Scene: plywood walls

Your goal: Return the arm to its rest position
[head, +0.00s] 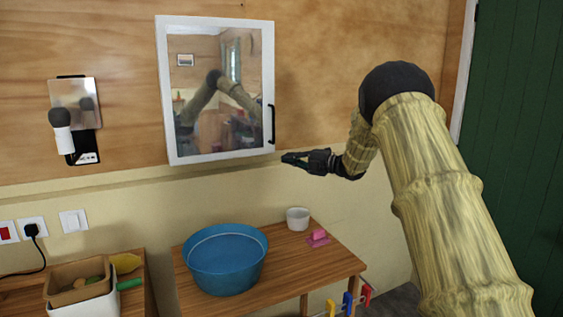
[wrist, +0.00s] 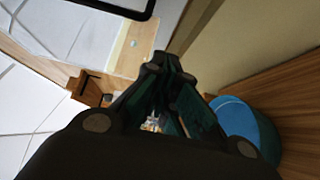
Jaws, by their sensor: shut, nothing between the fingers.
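My gripper (head: 308,161) is shut and empty. In the head view it hangs in the air just below the lower right corner of a white-framed mirror cabinet (head: 216,156), pointing left. My arm comes in from the right, its elbow raised above the gripper. In the wrist view my gripper (wrist: 165,62) shows dark fingers close together, with a white surface and a dark handle (wrist: 118,8) beyond them. The cabinet door looks shut, with a black handle on its right side.
Below, a wooden table (head: 310,270) holds a blue basin (head: 225,270), a white cup (head: 298,219) and a pink item (head: 317,238). A box (head: 85,300) stands at the lower left. A lamp (head: 61,132) is on the wall. A green door (head: 515,150) is at right.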

